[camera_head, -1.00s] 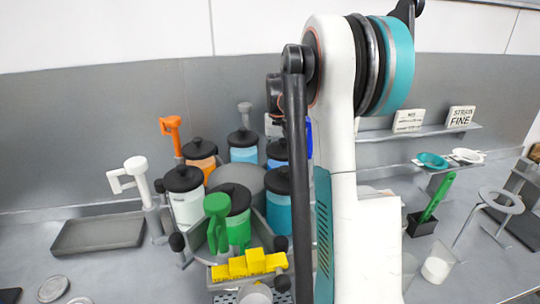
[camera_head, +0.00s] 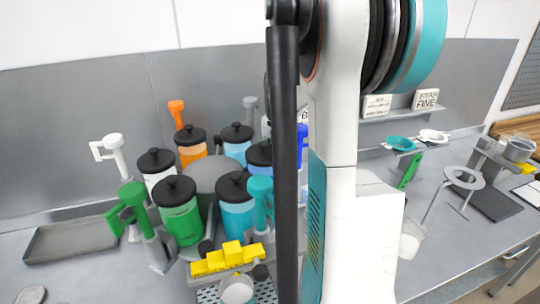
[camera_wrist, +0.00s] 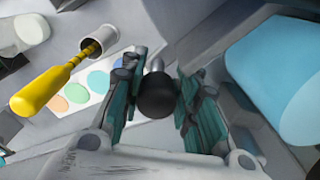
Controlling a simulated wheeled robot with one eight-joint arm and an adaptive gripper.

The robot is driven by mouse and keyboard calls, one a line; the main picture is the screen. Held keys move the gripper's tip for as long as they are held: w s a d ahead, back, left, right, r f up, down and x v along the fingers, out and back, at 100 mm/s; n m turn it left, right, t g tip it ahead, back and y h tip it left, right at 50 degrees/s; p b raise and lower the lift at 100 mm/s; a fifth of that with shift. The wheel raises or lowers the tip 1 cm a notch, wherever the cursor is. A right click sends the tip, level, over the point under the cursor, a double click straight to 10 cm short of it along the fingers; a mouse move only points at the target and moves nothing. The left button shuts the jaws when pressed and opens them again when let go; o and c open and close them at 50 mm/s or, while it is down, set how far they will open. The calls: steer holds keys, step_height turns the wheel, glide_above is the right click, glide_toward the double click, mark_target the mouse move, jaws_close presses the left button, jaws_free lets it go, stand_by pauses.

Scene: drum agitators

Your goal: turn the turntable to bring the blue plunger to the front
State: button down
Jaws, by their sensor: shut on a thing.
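The turntable (camera_head: 208,176) carries several black-lidded jars with plungers around its rim. The blue plunger (camera_head: 302,132) is at the right, partly hidden behind my arm. A green plunger (camera_head: 132,196) is at the front left, and a teal plunger (camera_head: 260,190) at the front right. An orange plunger (camera_head: 177,113), a white one (camera_head: 112,148) and a grey one (camera_head: 250,106) stand farther round. In the wrist view, my gripper (camera_wrist: 158,88) is shut on a black ball knob (camera_wrist: 157,96). My arm hides the gripper in the head view.
A yellow stepped block (camera_head: 228,259) stands in front of the turntable. A grey tray (camera_head: 70,241) lies at the left. A ring stand (camera_head: 463,178) and a wall shelf with signs (camera_head: 376,107) are at the right. A large blue shape (camera_wrist: 285,80) is close beside my gripper.

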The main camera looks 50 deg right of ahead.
steer(key=s+a+m, duration=0.2)
steer(key=s+m, duration=0.1)
steer(key=s, duration=0.3)
steer(key=shift+s+a+m+p, duration=0.3)
steer(key=shift+m+p, duration=0.1)
steer(key=shift+p, duration=0.05)
stand_by(0.4)
steer(key=c, duration=1.3)
jaws_free()
steer(key=shift+c, duration=0.2)
step_height(320, 180, up, 12)
